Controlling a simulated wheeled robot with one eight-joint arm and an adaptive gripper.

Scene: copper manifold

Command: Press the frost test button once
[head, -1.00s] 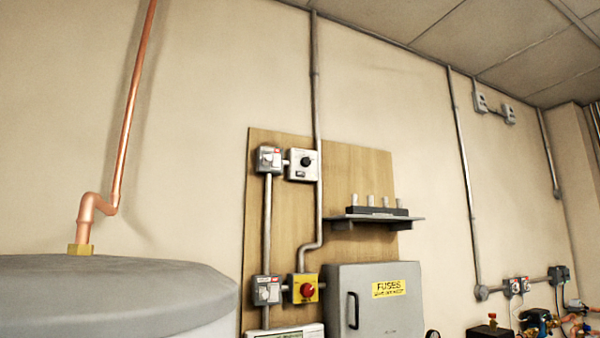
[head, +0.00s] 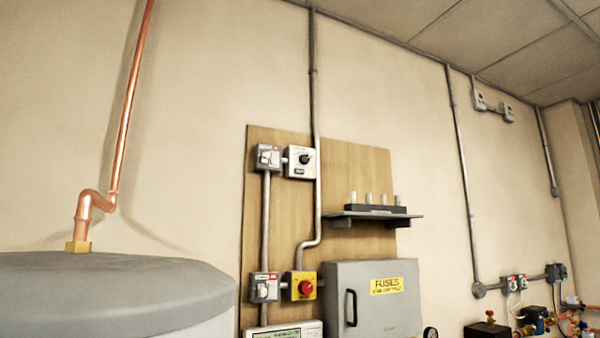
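A white control box with a black knob (head: 301,161) is at the top of the wooden board, and a small dark rectangle shows below its knob. Its label is too small to read, so I cannot tell whether the frost test button is on it. A yellow box with a red round button (head: 304,286) sits lower on the board. A white panel with a display (head: 286,331) is cut off by the bottom edge. My gripper is not in view.
A large grey tank (head: 120,290) with a copper pipe (head: 122,120) fills the lower left. A grey fuse cabinet (head: 372,305) and a small shelf (head: 373,216) are right of the switches. Pipework and valves (head: 545,318) are at the lower right.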

